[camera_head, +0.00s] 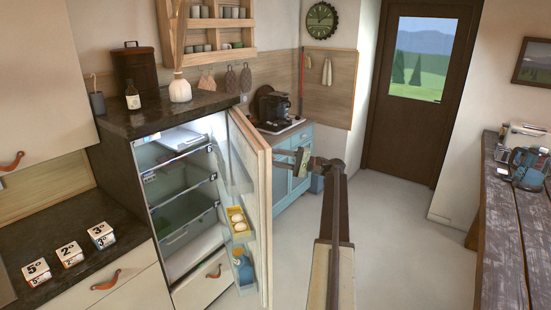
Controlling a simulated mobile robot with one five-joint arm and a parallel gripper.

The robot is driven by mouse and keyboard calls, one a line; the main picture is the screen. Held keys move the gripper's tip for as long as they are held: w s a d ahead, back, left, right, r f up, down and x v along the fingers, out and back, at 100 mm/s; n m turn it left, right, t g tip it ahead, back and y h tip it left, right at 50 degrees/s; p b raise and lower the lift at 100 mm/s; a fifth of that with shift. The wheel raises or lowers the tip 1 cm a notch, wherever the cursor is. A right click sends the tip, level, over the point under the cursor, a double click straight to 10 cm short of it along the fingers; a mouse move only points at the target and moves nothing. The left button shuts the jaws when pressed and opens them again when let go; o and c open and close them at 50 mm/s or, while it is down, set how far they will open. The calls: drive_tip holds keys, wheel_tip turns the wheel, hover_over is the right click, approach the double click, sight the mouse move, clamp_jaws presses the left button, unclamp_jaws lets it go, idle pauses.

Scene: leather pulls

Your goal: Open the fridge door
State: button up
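The fridge (160,200) stands under the dark counter at the left, with its lit inside and shelves in view. Its door (262,215) stands wide open, swung out to the right, seen nearly edge-on. The door's inner side shows racks with eggs (237,220) and a bottle (243,268). The door's outer face is mostly turned away, and I cannot see its pull. My arm reaches up from the bottom centre and bends left.
A blue cabinet (292,185) with a coffee machine stands behind the door. Drawers with leather pulls (106,281) are at the lower left. A wooden table (503,220) is at the right. The floor (400,240) between is clear.

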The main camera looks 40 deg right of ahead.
drive_tip(key=b+v, duration=0.1)
drive_tip(key=v, duration=0.6)
drive_tip(key=shift+s+d, duration=0.2)
drive_tip(key=shift+s, duration=0.1)
